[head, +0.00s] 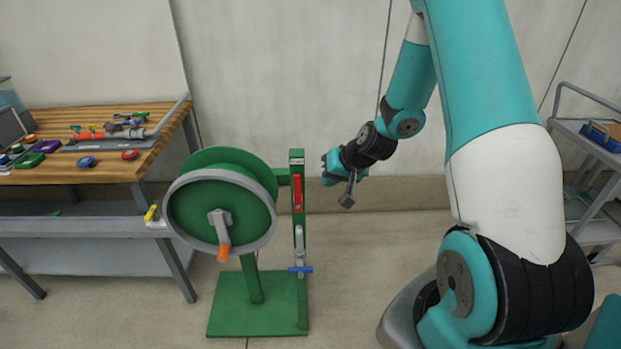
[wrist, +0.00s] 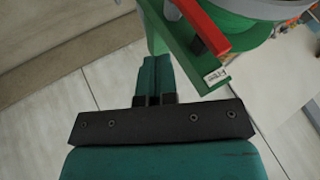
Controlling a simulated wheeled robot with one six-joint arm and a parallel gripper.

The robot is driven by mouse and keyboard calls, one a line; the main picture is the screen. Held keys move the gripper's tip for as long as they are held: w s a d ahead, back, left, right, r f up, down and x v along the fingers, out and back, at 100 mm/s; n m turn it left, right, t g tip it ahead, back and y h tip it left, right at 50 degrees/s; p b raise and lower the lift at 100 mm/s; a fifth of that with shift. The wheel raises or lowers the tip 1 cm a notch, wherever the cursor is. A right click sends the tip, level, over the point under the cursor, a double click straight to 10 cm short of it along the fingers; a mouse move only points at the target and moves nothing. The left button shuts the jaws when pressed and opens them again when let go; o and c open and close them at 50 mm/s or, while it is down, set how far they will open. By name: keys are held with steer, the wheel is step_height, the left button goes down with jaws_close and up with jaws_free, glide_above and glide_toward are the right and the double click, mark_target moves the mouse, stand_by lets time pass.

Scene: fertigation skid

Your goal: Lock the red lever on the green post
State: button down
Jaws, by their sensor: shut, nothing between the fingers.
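The red lever (head: 297,195) stands upright along the upper part of the green post (head: 299,240) in the head view. In the wrist view the red lever (wrist: 204,25) runs diagonally at the top, with a dark end piece near the green post (wrist: 185,50). My gripper (head: 330,167) is just right of the post's upper part, its fingers pointing toward it. In the wrist view my gripper (wrist: 155,75) has its teal fingers together and empty, close to the post. I cannot tell whether the fingertips touch the post.
A green reel with an orange-handled crank (head: 222,225) stands left of the post on a green base plate (head: 257,305). A blue handle (head: 300,270) is low on the post. A wooden workbench (head: 90,165) is at left, a grey cart (head: 590,135) at right.

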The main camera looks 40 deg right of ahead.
mark_target(298, 190)
steer(key=shift+w+a+f+p, duration=0.3)
steer(key=shift+w+a+p, duration=0.15)
steer(key=shift+w+a, duration=0.4)
steer(key=shift+w+a+f+p, duration=0.3)
steer(key=shift+w+a+p, duration=0.15)
steer(key=shift+w+a, duration=0.4)
steer(key=shift+s+a+r, duration=0.1)
steer(key=shift+a, duration=0.05)
